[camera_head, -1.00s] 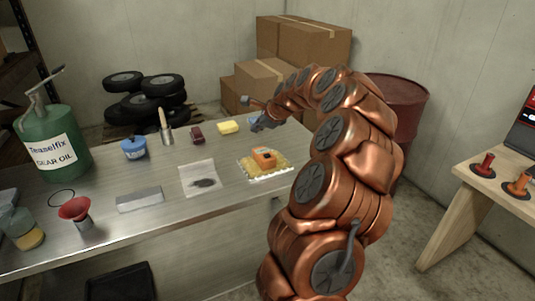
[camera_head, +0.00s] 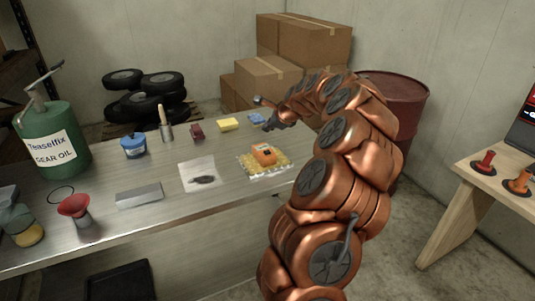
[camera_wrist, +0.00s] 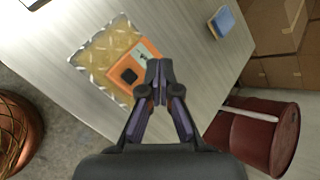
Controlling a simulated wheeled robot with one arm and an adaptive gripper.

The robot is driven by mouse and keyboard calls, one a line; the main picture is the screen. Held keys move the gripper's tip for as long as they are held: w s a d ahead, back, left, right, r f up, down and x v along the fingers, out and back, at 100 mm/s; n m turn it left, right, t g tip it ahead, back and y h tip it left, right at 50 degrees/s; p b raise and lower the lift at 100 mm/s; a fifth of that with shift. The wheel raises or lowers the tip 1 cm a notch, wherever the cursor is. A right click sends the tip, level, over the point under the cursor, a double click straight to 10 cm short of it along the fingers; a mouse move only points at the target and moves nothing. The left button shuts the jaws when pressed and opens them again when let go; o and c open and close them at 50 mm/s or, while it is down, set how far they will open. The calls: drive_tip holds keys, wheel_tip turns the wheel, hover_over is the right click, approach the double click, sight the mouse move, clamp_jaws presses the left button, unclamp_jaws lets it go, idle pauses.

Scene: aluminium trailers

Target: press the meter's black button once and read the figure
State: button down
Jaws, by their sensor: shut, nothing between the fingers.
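The orange meter (camera_head: 264,153) lies on a yellow pad with a pale patterned rim (camera_head: 247,171) near the right part of the bench. In the wrist view the meter (camera_wrist: 117,86) shows its square black button (camera_wrist: 129,75) and a pale display panel, partly hidden by my gripper; no figure is legible. My gripper (camera_head: 267,126) is above the bench, behind the meter in the head view. In the wrist view my gripper (camera_wrist: 159,70) has its fingertips together and empty, to the right of the button and apart from it in the picture.
The metal bench (camera_head: 150,215) also holds a blue sponge (camera_head: 257,118), yellow block (camera_head: 229,124), dark red block (camera_head: 197,132), brush (camera_head: 166,130), blue tub (camera_head: 133,147), white sheet (camera_head: 197,172), red funnel (camera_head: 74,207) and green oil can (camera_head: 48,140). A red drum (camera_head: 398,90) stands right.

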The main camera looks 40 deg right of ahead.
drive_tip(key=b, duration=0.2)
hover_over(268, 152)
wheel_tip(268, 152, down, 4)
drive_tip(key=shift+f, duration=0.25)
drive_tip(key=shift+f+b, duration=0.3)
drive_tip(key=shift+f, duration=0.85)
drive_tip(key=shift+f, duration=0.1)
drive_tip(key=shift+f, duration=0.3)
drive_tip(key=shift+f, duration=0.5)
idle(1.0)
drive_tip(key=shift+r, duration=0.1)
drive_tip(key=shift+r+p, duration=0.6)
drive_tip(key=shift+r, duration=0.2)
